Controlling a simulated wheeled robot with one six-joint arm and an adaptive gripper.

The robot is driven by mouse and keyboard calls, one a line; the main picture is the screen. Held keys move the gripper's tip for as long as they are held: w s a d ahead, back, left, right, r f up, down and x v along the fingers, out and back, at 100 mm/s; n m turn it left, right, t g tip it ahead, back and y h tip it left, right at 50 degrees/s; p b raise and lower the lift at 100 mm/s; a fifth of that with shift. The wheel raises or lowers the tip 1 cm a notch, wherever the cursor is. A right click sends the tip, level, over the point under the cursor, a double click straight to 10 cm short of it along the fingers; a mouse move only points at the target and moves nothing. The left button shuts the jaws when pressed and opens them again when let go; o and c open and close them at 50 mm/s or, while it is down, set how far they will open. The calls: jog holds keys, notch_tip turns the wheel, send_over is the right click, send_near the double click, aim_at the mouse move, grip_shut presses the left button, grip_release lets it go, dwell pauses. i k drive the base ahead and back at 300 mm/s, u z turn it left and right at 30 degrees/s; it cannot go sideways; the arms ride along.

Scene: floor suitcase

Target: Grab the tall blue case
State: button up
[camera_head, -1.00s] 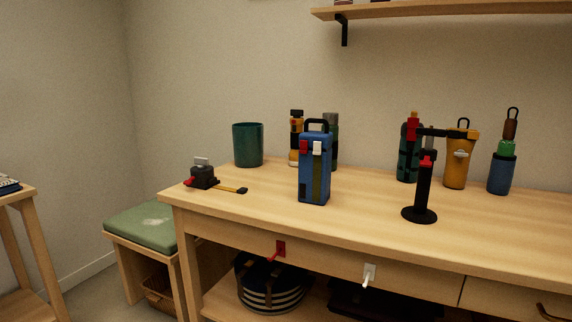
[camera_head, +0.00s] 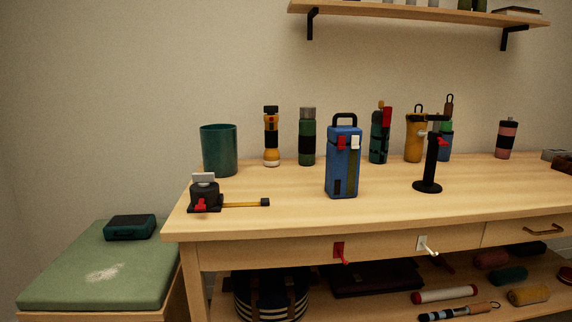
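The tall blue case (camera_head: 341,172) stands upright on the wooden workbench (camera_head: 285,209), near the middle of the view. It has a black loop handle on top, red and white latches near its upper edge, and an olive stripe down its front. Nothing hides it. My gripper is not in view.
A black stand (camera_head: 428,174) is right of the case, and a tape measure (camera_head: 205,194) and teal bin (camera_head: 219,152) are left. Several bottles line the back, including a yellow one (camera_head: 414,140). A shelf (camera_head: 400,12) hangs above. Bench top in front of the case is clear.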

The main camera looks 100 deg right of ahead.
aim_at(342, 166)
jog(key=i, duration=0.45)
jog(key=z, duration=2.65)
